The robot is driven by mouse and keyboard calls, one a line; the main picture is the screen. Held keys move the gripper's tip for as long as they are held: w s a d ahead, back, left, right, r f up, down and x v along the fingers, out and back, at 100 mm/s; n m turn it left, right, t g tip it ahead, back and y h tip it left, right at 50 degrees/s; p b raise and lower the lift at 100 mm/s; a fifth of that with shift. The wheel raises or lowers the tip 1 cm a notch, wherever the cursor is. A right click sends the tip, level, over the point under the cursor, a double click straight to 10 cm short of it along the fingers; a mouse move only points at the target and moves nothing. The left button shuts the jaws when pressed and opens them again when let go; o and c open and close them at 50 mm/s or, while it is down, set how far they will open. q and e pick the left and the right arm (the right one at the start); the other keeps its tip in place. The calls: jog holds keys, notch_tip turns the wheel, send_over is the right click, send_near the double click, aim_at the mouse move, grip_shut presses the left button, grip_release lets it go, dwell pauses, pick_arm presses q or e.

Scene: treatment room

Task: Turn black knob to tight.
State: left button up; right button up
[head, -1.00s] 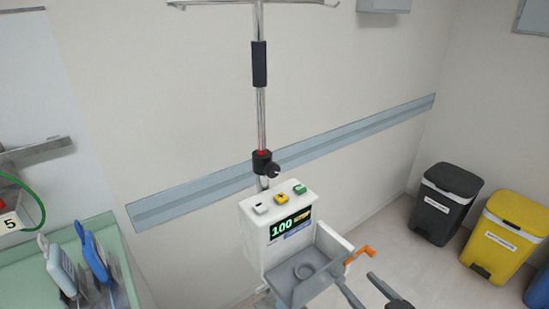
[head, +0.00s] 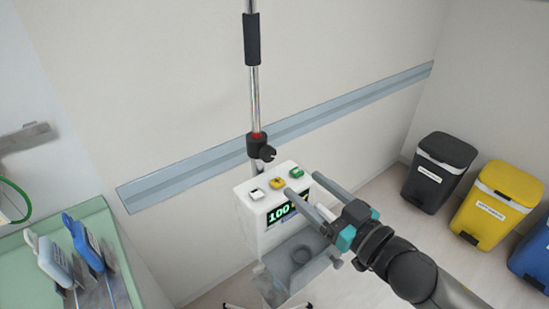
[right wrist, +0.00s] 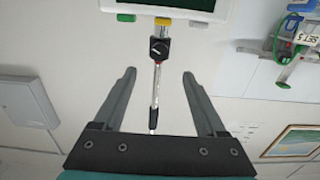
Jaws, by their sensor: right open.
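The black knob (head: 268,153) sticks out to the right from a black collar (head: 256,144) on the upright metal pole (head: 254,98), just above the white pump box. A red band shows at the collar's upper edge. My right gripper (head: 302,184) is open and empty, its fingers over the right side of the box, right of and lower than the knob in the picture. In the right wrist view, which looks upside down, the knob (right wrist: 159,47) appears between the lines of the two fingers, beyond their tips, apart from them. My left gripper is not in view.
The white pump box (head: 251,222) has white, yellow and green buttons on top, a "100" display and a grey tray (head: 297,262). A green counter (head: 32,275) with bottles stands left. Bins (head: 438,170) stand right. The wall side is clear.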

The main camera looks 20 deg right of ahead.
aim_at(270, 157)
jog(key=shift+p+x, duration=0.6)
jog(key=shift+x, duration=4.85)
grip_shut()
